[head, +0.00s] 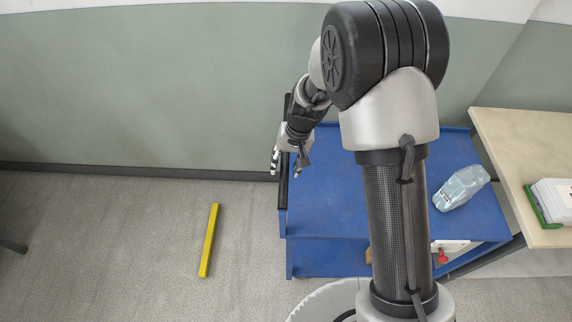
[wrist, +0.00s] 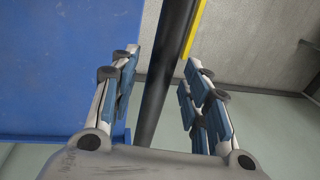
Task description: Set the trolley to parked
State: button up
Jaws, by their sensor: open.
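The blue trolley (head: 325,205) stands against the wall, and its blue top fills the left of the wrist view (wrist: 60,60). Its black handle bar (head: 283,192) runs along its left edge. My gripper (head: 286,166) points down at this handle and is open. In the wrist view the handle (wrist: 165,75) passes between the open fingers of my gripper (wrist: 162,62), with gaps on both sides. A yellow bar (head: 209,241) lies on the floor left of the trolley, apart from it; part of it shows in the wrist view (wrist: 194,28).
A pale blue-grey wrapped item (head: 461,187) lies on the trolley top at the right. A small red object (head: 442,257) shows lower down. A wooden-topped table (head: 520,135) with a white and green box (head: 553,202) stands right. The floor around the yellow bar is clear.

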jog(key=shift+c, duration=0.6)
grip_shut()
